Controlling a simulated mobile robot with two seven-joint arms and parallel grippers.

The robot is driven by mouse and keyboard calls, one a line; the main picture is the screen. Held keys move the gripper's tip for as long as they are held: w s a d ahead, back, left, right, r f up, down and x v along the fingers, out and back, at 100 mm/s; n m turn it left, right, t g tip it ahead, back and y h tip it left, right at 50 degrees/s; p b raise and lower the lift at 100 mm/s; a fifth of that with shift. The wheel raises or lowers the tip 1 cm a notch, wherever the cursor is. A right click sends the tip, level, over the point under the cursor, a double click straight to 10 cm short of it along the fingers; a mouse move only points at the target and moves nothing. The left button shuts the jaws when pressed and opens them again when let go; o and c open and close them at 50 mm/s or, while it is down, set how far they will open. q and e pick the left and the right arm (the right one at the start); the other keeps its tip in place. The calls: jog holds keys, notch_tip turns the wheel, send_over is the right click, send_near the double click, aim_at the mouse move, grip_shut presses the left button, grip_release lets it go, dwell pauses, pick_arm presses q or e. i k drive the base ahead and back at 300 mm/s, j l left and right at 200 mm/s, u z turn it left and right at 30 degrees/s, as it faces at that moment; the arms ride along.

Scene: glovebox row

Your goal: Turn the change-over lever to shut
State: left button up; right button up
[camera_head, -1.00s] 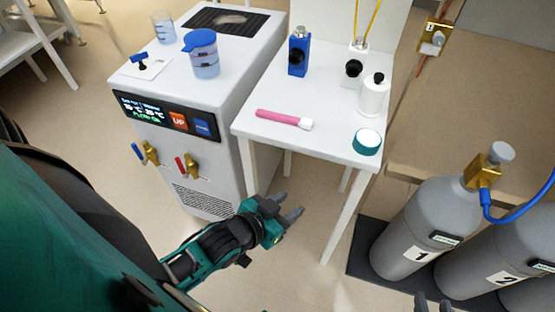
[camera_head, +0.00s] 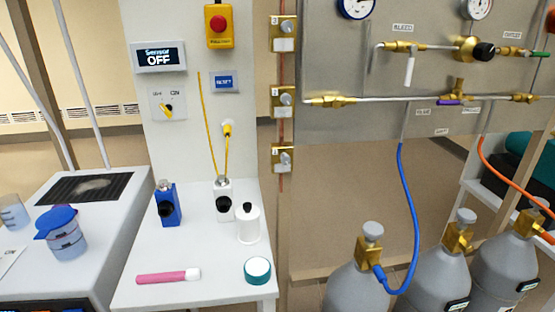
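The change-over lever (camera_head: 449,102) is a small purple handle below a brass valve body (camera_head: 459,86) on the grey gas panel (camera_head: 340,138). It lies about level and points left, towards a small label that seems to read BLUE. Another label is at its right, and one that seems to read SHUT is below it. Neither of my grippers is in the head view now.
A blue hose (camera_head: 411,215) and an orange hose (camera_head: 497,172) run from the panel to grey cylinders (camera_head: 438,275) standing in front. A white table (camera_head: 215,280) with bottles and a pink tube is at left. The panel carries a white BLEED lever (camera_head: 409,71).

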aim_at(464, 102)
jog(key=i+l+z, duration=0.2)
jog(key=l+z, duration=0.15)
jog(key=l, duration=0.3)
jog(key=i+l+z, duration=0.2)
jog(key=u, duration=1.25)
jog(key=l, duration=0.1)
